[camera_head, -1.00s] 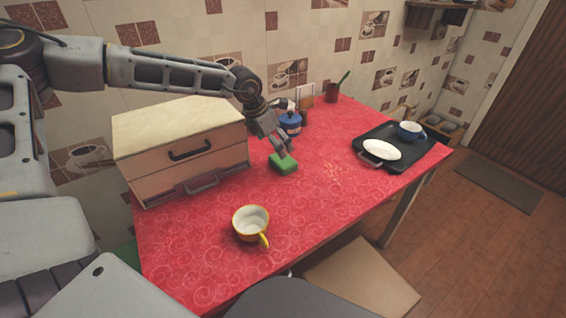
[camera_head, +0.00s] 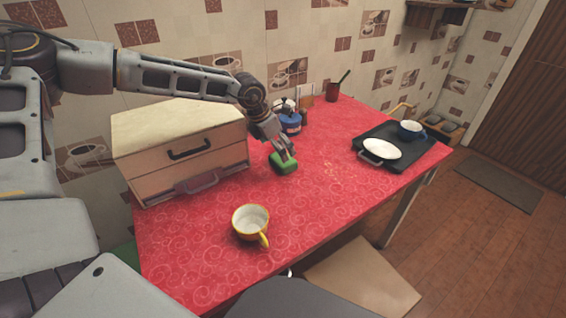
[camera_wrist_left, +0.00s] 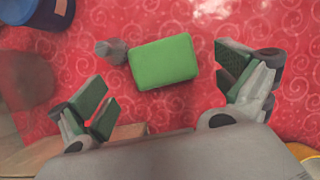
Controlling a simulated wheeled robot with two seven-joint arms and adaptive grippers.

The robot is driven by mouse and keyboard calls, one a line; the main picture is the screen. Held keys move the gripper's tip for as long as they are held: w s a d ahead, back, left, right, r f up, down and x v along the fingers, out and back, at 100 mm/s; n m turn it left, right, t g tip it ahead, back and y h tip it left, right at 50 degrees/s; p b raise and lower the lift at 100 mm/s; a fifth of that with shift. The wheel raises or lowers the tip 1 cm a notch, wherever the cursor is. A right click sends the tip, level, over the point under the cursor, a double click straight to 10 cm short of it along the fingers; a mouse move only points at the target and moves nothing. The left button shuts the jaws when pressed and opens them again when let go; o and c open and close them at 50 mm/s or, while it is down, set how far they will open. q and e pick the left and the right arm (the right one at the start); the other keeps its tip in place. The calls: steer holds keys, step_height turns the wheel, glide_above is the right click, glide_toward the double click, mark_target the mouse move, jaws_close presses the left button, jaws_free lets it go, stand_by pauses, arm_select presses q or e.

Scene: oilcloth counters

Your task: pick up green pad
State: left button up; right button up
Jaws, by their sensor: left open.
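The green pad (camera_head: 283,163) lies on the red patterned counter, in front of the blue jar and right of the drawer box. In the left wrist view the green pad (camera_wrist_left: 163,62) lies flat, its whole top face visible. My left gripper (camera_head: 284,152) is just above the pad in the head view. In the left wrist view my left gripper (camera_wrist_left: 167,92) is open, its fingers wide apart with nothing between them. The pad appears beyond the gap between the fingertips, nearer the top of the picture. My right gripper is not in view.
A wooden drawer box (camera_head: 150,160) stands left of the pad. A blue jar (camera_head: 290,123) is close behind. A yellow-rimmed cup (camera_head: 251,220) stands in front. A black tray (camera_head: 417,160) with a white dish (camera_head: 382,149) and blue cup (camera_head: 411,130) is at right. A small grey object (camera_wrist_left: 110,50) is beside the pad.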

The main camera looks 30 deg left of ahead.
mark_target(292, 164)
arm_select(q)
steer(key=shift+b+x, duration=0.3)
steer(key=shift+x, duration=0.8)
steer(key=shift+s+x, duration=0.2)
steer(key=shift+x, duration=1.25)
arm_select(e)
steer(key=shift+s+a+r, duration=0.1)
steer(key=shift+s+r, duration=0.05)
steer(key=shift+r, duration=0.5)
arm_select(q)
steer(key=shift+f, duration=0.1)
steer(key=shift+c, duration=0.4)
steer(key=c, duration=0.5)
